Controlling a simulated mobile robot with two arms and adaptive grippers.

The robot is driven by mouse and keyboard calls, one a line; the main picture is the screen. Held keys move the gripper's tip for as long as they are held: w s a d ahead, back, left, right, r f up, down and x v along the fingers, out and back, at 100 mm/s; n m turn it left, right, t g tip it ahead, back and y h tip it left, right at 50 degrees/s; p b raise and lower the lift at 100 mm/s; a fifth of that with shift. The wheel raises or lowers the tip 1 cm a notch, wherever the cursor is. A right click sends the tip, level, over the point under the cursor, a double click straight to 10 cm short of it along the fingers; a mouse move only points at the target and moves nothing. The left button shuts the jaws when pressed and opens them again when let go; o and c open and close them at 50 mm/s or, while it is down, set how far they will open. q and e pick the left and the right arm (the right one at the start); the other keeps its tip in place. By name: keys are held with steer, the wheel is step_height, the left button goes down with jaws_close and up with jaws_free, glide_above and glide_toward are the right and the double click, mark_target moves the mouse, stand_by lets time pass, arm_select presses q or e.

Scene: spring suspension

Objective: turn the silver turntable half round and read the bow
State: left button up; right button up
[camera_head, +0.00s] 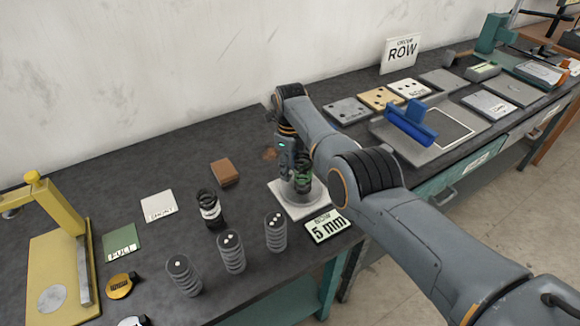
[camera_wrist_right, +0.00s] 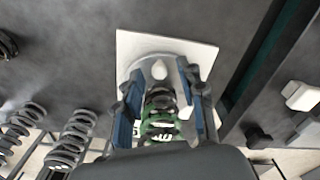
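The silver turntable (camera_wrist_right: 148,72) is a round disc on a white square plate (camera_wrist_right: 199,51); in the head view the plate (camera_head: 318,210) sits near the bench's front edge, and my arm hides part of the turntable. A green coil spring (camera_wrist_right: 160,112) stands on the turntable, partly visible in the head view (camera_head: 304,172). My right gripper (camera_wrist_right: 160,72) reaches down over it, its blue-padded fingers apart on either side of the spring. I see gaps beside the spring, with no clear contact. A card reading "BOW 5 mm" (camera_head: 327,226) lies beside the plate. My left gripper is not in view.
Three dark springs with white dots (camera_head: 184,276) (camera_head: 231,251) (camera_head: 275,232) and a black spring with a white band (camera_head: 209,208) stand left of the turntable. A yellow press (camera_head: 60,225) is at far left. A brown block (camera_head: 225,172) lies behind.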

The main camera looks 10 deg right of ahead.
steer(key=shift+a+r, duration=0.1)
steer(key=shift+r, duration=0.1)
step_height(320, 180, up, 12)
steer(key=shift+f, duration=0.2)
stand_by(0.3)
steer(key=shift+s+f, duration=0.1)
stand_by(0.3)
